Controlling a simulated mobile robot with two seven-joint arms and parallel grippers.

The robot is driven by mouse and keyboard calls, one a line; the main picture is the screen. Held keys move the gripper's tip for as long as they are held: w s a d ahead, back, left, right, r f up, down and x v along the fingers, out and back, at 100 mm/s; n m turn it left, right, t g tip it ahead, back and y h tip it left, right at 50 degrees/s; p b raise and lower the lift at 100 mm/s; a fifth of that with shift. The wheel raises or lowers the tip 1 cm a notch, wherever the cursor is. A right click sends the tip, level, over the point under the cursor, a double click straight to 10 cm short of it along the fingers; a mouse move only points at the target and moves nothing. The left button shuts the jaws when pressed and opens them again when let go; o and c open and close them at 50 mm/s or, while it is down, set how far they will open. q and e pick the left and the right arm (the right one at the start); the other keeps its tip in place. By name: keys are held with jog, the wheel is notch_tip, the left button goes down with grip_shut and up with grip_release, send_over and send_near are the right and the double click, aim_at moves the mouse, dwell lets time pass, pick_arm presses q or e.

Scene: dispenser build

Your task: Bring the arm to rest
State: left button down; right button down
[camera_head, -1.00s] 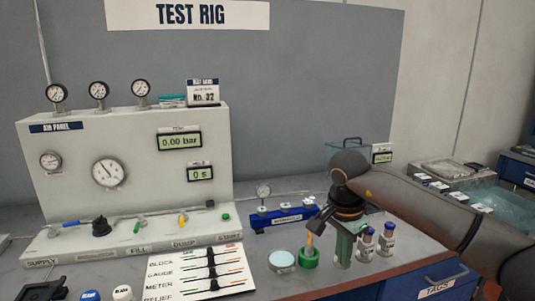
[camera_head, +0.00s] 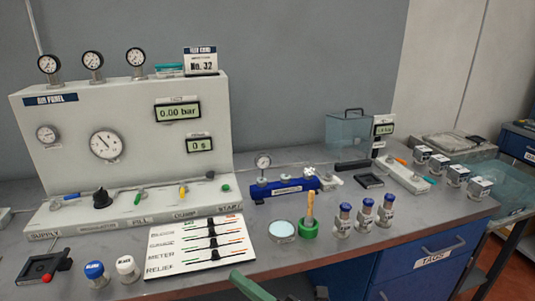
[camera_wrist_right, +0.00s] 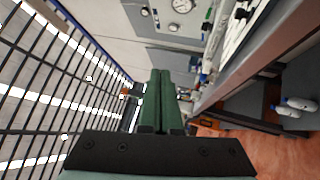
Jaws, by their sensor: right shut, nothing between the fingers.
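My right gripper (camera_head: 250,286) shows only in part at the bottom edge of the head view, in front of the bench. Its green fingers (camera_wrist_right: 160,100) lie side by side and shut in the right wrist view, with nothing between them. They are clear of the bench things. The rest of my right arm is out of the head view. My left gripper is in neither view.
The grey bench (camera_head: 205,268) carries the air panel (camera_head: 150,128), a slider card (camera_head: 200,245), a green holder (camera_head: 309,229) with a brush-like stick, and several blue-capped vials (camera_head: 364,219). Blue drawers (camera_head: 420,262) are below. A wire mesh (camera_wrist_right: 50,80) fills the wrist view's left.

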jog(key=s+d+f+m+t+h, duration=0.2)
jog(key=d+f+m+h, duration=0.5)
jog(key=m, duration=0.3)
jog(key=s+d+f+m+t+h, duration=0.2)
jog(key=d+f+m+h, duration=0.45)
jog(key=f+m, duration=0.35)
jog(key=s+d+f+m+g+h, duration=0.3)
jog(key=s+d+f+m+g, duration=0.3)
jog(key=s+f, duration=0.5)
jog(key=shift+s+d+f+m, duration=0.2)
jog(key=shift+s+d+m, duration=0.7)
jog(key=shift+s+d, duration=0.2)
